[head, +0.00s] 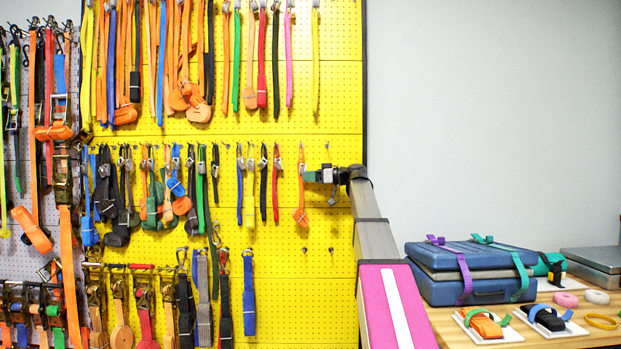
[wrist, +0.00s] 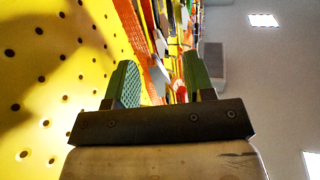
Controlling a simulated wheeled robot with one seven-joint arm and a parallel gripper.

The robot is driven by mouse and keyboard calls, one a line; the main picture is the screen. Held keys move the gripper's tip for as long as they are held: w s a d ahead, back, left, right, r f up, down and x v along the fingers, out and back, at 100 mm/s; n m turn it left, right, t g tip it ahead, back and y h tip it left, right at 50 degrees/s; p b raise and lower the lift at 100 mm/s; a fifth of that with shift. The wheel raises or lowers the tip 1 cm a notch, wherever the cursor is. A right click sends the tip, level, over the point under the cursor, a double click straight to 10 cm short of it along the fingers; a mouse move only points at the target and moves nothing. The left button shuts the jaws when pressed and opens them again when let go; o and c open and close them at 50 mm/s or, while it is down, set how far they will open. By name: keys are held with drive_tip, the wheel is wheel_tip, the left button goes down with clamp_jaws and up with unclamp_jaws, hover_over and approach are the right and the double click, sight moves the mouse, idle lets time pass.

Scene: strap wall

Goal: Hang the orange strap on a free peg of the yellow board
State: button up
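An orange strap (head: 300,190) hangs at the right end of the middle row on the yellow board (head: 325,100), with a metal buckle at its top and a folded bundle at its lower end. My gripper (head: 309,176) is just right of the strap's upper part, close to the board. In the wrist view my gripper (wrist: 162,82) is open, with its two green-padded fingers apart. Orange webbing (wrist: 146,55) shows beyond and between the fingers, nearer the left one; I cannot tell whether it touches. Two bare pegs (head: 304,250) (head: 332,250) show below the strap.
Many other straps (head: 200,185) hang close together left of my gripper. The board's right edge (head: 364,70) borders a bare grey wall (head: 490,110). A wooden table (head: 560,332) at lower right holds blue cases (head: 470,290) and small coiled straps.

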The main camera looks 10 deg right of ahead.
drive_tip(key=v, duration=1.1)
drive_tip(key=s+a+f+m+g+h, duration=0.1)
drive_tip(key=s+a+f+m+h, duration=0.2)
drive_tip(key=f, duration=1)
drive_tip(key=a+f+m+g+h, duration=0.1)
drive_tip(key=a+f+m+h, duration=0.2)
drive_tip(key=f, duration=1.1)
drive_tip(key=s+a+f+m+g+h, duration=0.15)
drive_tip(key=a+f, duration=0.35)
drive_tip(key=f, duration=0.8)
drive_tip(key=s+a+f+m+g+h, duration=0.1)
drive_tip(key=s+f+h, duration=0.3)
drive_tip(key=s+f, duration=0.8)
drive_tip(key=s+a+f+m+g+h, duration=0.1)
drive_tip(key=s+f+m+g+h, duration=0.2)
drive_tip(key=s+f, duration=0.9)
wheel_tip(320, 180, down, 6)
drive_tip(key=shift+s+a+r+m+h, duration=0.2)
drive_tip(key=shift+a+m+h, duration=0.15)
drive_tip(key=shift+m+h, duration=0.3)
